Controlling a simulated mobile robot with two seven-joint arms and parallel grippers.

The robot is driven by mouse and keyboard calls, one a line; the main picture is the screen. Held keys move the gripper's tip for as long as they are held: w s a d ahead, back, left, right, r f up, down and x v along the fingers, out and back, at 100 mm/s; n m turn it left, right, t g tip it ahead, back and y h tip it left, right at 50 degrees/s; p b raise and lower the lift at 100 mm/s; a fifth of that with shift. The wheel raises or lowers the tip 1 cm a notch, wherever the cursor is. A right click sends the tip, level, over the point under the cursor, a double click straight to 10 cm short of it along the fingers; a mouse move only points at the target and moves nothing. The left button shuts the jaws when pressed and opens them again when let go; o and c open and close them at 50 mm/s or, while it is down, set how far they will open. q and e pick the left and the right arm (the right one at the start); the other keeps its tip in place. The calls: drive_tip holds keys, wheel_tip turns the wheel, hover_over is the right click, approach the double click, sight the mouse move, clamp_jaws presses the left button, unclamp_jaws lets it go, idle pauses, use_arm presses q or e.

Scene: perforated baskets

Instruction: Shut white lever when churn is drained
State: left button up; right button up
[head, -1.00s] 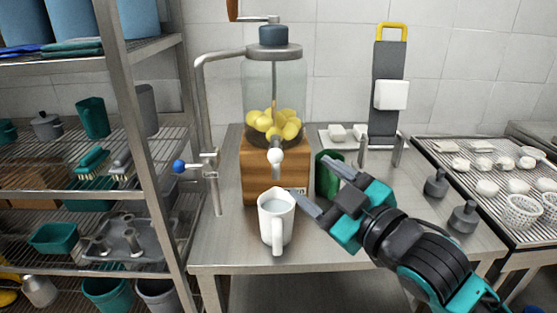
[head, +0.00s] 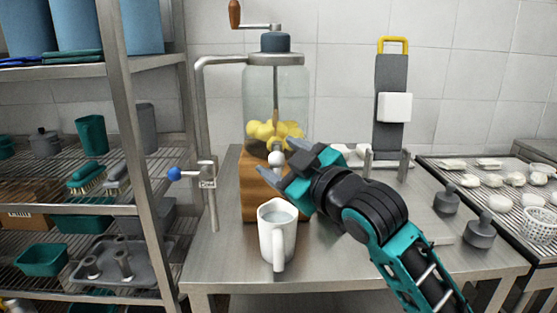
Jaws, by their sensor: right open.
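The churn is a clear glass jar (head: 262,97) on a wooden base (head: 256,197), with yellow lumps (head: 266,131) at its bottom and no liquid that I can make out. The white lever (head: 276,158) shows as a round white knob at the front of the base. My right gripper (head: 292,166) is open, with its fingers close around or beside the knob; I cannot tell whether they touch it. A white pitcher (head: 278,240) stands below on the table, with pale liquid (head: 278,214) inside. My left gripper is out of view.
A metal pipe with a blue-knobbed valve (head: 174,174) stands left of the churn. A steel rack (head: 137,150) is at the left. A grey board with a yellow handle (head: 391,95) stands behind. A perforated shelf (head: 500,208) with white pieces is at the right.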

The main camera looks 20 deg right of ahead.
drive_tip(key=shift+x, duration=0.8)
drive_tip(key=shift+c, duration=0.2)
clamp_jaws()
